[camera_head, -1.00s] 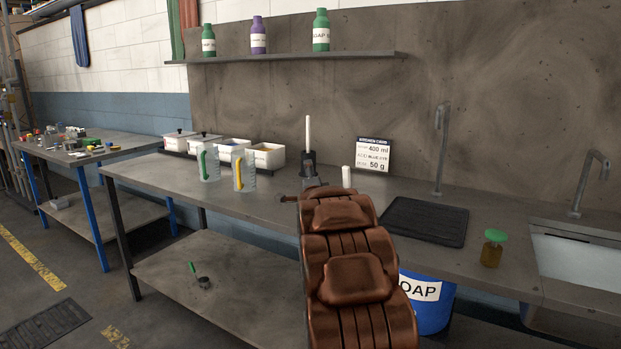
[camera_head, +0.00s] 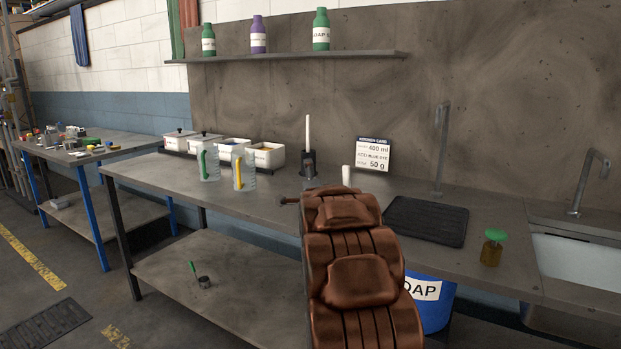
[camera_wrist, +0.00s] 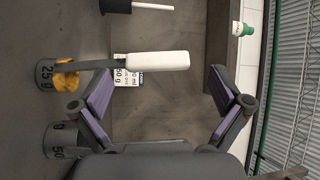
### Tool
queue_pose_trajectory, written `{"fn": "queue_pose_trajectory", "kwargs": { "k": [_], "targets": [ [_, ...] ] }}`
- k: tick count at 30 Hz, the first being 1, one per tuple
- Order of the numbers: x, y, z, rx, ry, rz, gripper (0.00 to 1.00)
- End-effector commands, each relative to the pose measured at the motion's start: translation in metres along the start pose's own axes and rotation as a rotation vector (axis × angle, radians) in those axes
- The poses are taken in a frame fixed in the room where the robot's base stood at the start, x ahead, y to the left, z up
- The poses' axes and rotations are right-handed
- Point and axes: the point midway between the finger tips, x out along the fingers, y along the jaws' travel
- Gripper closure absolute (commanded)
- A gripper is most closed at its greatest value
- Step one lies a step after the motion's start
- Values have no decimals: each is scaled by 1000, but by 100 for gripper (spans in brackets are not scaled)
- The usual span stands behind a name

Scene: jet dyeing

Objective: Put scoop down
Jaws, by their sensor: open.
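The scoop stands upright, its cup marked 25 g (camera_wrist: 46,76) low and its white handle (camera_wrist: 158,61) up; the wrist view is turned on its side. Orange-yellow powder (camera_wrist: 66,74) shows at the cup. In the head view, a white handle (camera_head: 346,176) shows just behind my brown arm, and the cup is hidden. A second grey cup marked 50 (camera_wrist: 62,141) stands beside it, partly behind my gripper. My gripper (camera_wrist: 160,76) is open, fingers spread on either side of the white handle and apart from it. In the head view my arm hides the gripper.
A recipe card (camera_head: 372,154) stands behind the scoop. A dark holder with a white stick (camera_head: 308,165) is to its left. Two jugs (camera_head: 208,163) (camera_head: 243,170) and white bins (camera_head: 266,155) stand farther left. A black mat (camera_head: 427,221) lies right, before the sink.

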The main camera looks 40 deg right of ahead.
Motion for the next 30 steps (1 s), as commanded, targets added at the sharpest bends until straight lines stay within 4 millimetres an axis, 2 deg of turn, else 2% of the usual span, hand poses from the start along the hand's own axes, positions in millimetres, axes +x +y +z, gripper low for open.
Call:
{"fn": "queue_pose_trajectory", "kwargs": {
  "k": [21, 30],
  "targets": [
    [-90, 0, 1, 1, -1, 1, 0],
    [-105, 0, 1, 0, -1, -2, 0]
  ]
}}
